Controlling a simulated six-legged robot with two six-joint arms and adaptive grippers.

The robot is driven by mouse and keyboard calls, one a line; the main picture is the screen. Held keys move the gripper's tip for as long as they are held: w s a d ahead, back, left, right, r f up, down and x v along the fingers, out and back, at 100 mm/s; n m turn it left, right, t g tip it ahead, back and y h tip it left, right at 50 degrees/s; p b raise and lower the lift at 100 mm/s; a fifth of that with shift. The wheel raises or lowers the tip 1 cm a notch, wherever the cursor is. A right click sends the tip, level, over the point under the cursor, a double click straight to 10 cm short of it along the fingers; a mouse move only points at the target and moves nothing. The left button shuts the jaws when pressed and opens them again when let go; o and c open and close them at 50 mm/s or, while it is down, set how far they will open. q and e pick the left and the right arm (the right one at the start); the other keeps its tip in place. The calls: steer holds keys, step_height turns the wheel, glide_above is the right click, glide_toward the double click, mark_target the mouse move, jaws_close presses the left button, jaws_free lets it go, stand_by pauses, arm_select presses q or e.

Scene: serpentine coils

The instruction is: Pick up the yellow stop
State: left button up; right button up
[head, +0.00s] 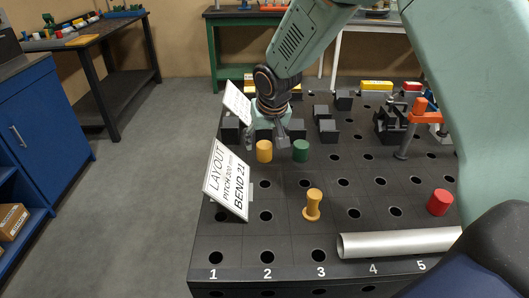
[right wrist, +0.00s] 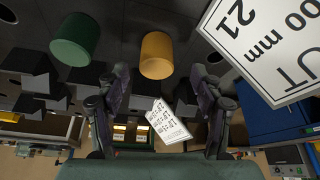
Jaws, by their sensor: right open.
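A yellow cylindrical stop (head: 264,151) stands upright on the black perforated table, just left of a green stop (head: 301,150). In the right wrist view the yellow stop (right wrist: 157,55) lies just beyond the fingertips, roughly in line with the gap, with the green stop (right wrist: 75,40) to its left. My right gripper (head: 267,134) is open just behind the yellow stop in the head view. In the wrist view its fingers (right wrist: 158,80) are spread with nothing between them. My left gripper is not in view.
A layout sign (head: 227,180) stands left of the stops. A waisted yellow piece (head: 313,205), a red stop (head: 440,202) and a silver tube (head: 398,243) are nearer the front. Dark blocks (head: 328,130) and an orange clamp (head: 410,128) stand behind and right.

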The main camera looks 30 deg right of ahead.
mark_target(265, 144)
steer(key=x, duration=0.4)
steer(key=shift+w+d, duration=0.2)
steer(key=shift+s+d, duration=0.15)
steer(key=shift+s, duration=0.1)
steer(key=shift+w+f, duration=0.15)
steer(key=shift+w, duration=0.05)
steer(key=shift+w+f, duration=0.1)
steer(key=shift+w, duration=0.1)
steer(key=shift+c, duration=1.4)
steer(key=shift+s, duration=0.3)
steer(key=c, duration=0.4)
steer(key=shift+w, duration=0.1)
steer(key=c, duration=0.3)
jaws_close()
